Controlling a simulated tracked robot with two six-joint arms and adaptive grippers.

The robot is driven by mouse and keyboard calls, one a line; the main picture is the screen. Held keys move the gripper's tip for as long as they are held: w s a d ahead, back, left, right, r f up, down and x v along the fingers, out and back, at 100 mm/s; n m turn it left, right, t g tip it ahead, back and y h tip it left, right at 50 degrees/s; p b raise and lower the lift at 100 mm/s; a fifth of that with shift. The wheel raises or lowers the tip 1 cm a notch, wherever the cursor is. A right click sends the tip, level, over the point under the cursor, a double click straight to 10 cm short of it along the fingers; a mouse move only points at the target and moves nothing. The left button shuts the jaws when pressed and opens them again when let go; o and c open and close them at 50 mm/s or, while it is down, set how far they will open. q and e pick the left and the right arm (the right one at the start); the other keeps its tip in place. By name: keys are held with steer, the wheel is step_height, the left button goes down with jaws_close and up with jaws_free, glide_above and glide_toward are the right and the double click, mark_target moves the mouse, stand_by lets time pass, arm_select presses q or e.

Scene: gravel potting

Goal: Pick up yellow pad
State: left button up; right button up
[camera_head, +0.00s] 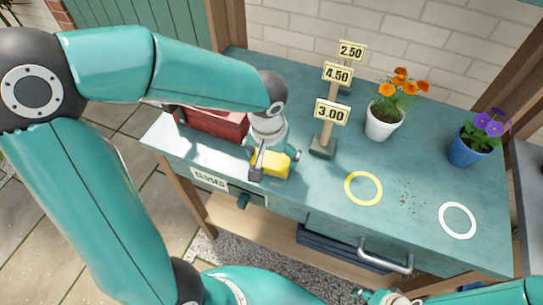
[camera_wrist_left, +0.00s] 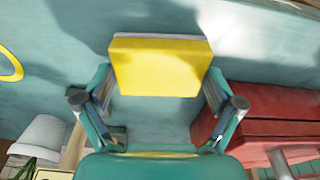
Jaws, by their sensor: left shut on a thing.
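The yellow pad (camera_head: 271,165) is at the front left of the teal bench, just behind the closed sign. My left gripper (camera_head: 275,158) reaches down over it and is shut on it. In the left wrist view the pad (camera_wrist_left: 160,66) lies between the two fingers, with a pale layer along its far edge. I cannot tell whether it touches the bench. Part of my right gripper (camera_head: 378,297) shows at the bottom edge of the head view, and its jaws are unclear.
A red box (camera_head: 213,123) stands left of my left gripper. Price signs (camera_head: 332,112) stand close on its right. An orange-flowered white pot (camera_head: 383,121) and a blue pot (camera_head: 469,147) stand farther right. Yellow (camera_head: 363,188) and white (camera_head: 457,220) rings and scattered dirt (camera_head: 411,202) mark the bench.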

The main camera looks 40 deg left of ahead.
mark_target(272, 158)
arm_select(q)
step_height(272, 158, up, 20)
steer(key=p, duration=0.2)
stand_by(0.4)
